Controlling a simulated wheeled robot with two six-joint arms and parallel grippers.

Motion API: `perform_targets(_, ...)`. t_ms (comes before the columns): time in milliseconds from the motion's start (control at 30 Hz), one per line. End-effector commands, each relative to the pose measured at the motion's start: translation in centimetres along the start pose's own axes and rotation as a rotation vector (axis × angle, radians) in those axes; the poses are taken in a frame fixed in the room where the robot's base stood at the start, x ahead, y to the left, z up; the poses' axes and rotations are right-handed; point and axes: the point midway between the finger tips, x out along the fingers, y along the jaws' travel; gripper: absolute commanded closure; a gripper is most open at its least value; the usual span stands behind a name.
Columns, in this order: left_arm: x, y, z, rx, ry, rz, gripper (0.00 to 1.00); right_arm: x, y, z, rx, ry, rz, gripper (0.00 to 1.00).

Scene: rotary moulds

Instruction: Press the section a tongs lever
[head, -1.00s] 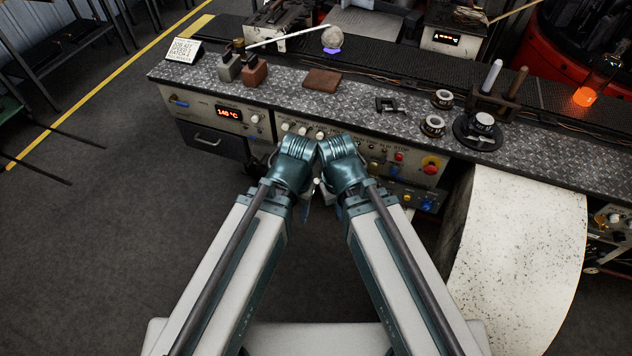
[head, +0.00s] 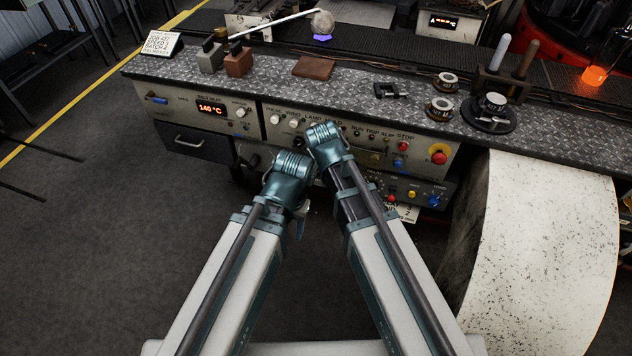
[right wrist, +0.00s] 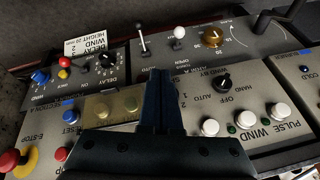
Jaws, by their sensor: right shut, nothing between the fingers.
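In the right wrist view, two small upright levers stand on the panel beyond my fingertips: a dark-knobbed lever (right wrist: 140,36) and a white-knobbed lever (right wrist: 178,38). An "OPEN" label is near them; I cannot read which one is the section A tongs lever. My right gripper (right wrist: 160,74) is shut and empty, its tips pointing toward the levers and apart from them. In the head view its fingers are hidden behind its wrist at the panel. My left gripper (head: 300,226) hangs low before the console, its jaws too obscured to judge.
The console front carries white push buttons (right wrist: 245,120), a black knob (right wrist: 223,80), a brass knob (right wrist: 213,37) and a red stop button (right wrist: 10,158). Above, the worktop (head: 350,85) holds a brown block (head: 314,68). A pale curved chute (head: 540,230) stands at right.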

Motion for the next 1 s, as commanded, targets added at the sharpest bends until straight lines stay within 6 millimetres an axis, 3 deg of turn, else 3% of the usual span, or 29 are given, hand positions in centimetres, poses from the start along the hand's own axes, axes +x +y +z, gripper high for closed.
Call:
perform_targets(33, 1.3, 0.1, -0.1, 0.0, 0.0, 0.0, 0.43, 1.5, -0.5, -0.3, 0.044, 0.019, -0.015, 1.0)
perform_targets(133, 2.0, 0.2, -0.1, 0.0, 0.0, 0.0, 0.43, 2.3, -1.2, -1.1, 0.117, 0.046, -0.043, 1.0)
perform_targets(733, 2.4, 0.2, -0.1, 0.0, 0.0, 0.0, 0.43, 2.8, -1.7, -1.7, 0.172, 0.065, -0.063, 1.0)
perform_targets(1000, 4.3, 0.4, -0.2, 0.0, 0.0, 0.0, 0.43, 5.0, -1.8, -1.7, 0.172, 0.065, -0.063, 1.0)
